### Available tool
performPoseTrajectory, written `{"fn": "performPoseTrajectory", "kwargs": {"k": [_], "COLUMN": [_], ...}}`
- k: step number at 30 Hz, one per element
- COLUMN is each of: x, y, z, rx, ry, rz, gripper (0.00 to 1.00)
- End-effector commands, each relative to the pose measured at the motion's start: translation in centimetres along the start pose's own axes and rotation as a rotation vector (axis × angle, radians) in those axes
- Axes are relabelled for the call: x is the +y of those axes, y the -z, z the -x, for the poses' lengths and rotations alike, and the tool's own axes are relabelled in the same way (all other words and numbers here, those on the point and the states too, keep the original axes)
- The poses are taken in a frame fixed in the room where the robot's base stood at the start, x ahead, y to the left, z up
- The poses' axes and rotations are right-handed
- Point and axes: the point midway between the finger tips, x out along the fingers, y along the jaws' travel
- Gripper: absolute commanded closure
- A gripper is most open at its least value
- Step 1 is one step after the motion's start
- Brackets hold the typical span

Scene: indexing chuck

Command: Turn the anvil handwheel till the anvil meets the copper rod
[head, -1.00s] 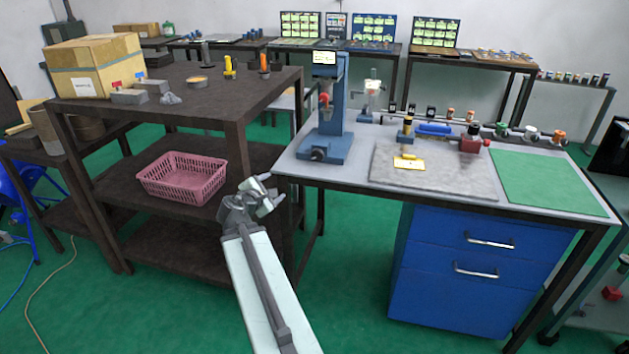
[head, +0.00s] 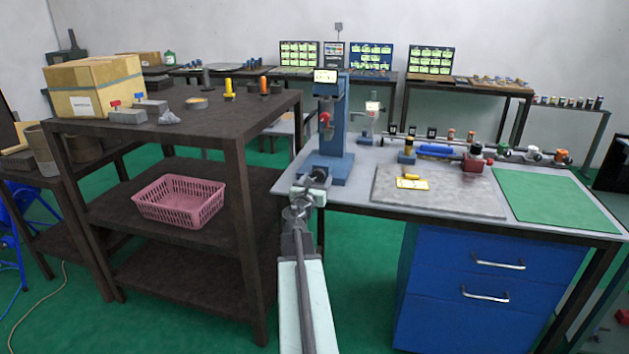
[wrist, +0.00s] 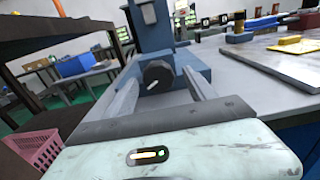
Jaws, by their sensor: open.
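The blue bench stand (head: 336,135) stands upright at the left end of the grey table, with a display on top and a red part on its front. In the wrist view, the black anvil handwheel (wrist: 157,77), with a pale mark on its face, sits at the front of the stand's blue base (wrist: 183,58). My gripper (wrist: 160,70) is open, its two fingers to the left and right of the handwheel, with gaps to it. In the head view, my gripper (head: 309,185) is at the table's front left edge and largely hides the handwheel. I cannot make out the anvil or the copper rod.
A grey plate (head: 440,198) with a yellow block lies right of the stand, then a green mat (head: 552,200). A dark shelf (head: 235,150) with a pink basket (head: 180,200) stands close on the left. Small parts line the table's back.

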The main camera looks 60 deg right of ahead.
Motion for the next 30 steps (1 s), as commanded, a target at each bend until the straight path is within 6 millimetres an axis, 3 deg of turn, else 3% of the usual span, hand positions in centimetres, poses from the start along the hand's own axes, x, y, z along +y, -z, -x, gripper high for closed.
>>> {"fn": "performPoseTrajectory", "kwargs": {"k": [7,8,14,18,25,30], "x": [0.07,0.08,0.09,0.1,0.14,0.14], "y": [0.01,0.01,0.01,0.01,0.0,0.01], "z": [-0.28,-0.27,-0.25,-0.25,-0.25,-0.25], "rx": [0.0,0.0,0.0,0.0,0.0,0.0], "ry": [-0.002,-0.002,-0.002,-0.002,-0.002,-0.001], "rz": [-0.001,-0.001,-0.001,-0.037,-0.266,-0.309], "gripper": [0.36,0.41,0.97,0.98,0.98,0.98]}}
